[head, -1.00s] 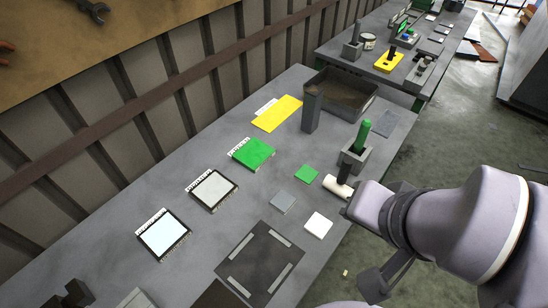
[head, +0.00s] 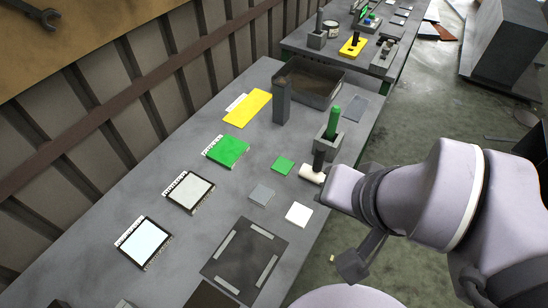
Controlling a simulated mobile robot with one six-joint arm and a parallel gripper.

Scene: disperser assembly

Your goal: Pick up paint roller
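The paint roller is a white cylinder (head: 311,175) with a dark upright handle (head: 318,158). It is near the right edge of the grey workbench, beside a grey holder (head: 327,143) from which a green handle (head: 334,120) rises. My gripper (head: 327,188) comes in from the right, just right of the roller and very close to it in the picture. The wrist hides the fingers, so I cannot tell whether they touch the roller or how far apart they are.
The workbench (head: 120,205) carries a dark framed plate (head: 243,262), small green, grey and white squares, and several panels at left. A grey post (head: 281,103) and an open dark bin (head: 312,80) stand farther back.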

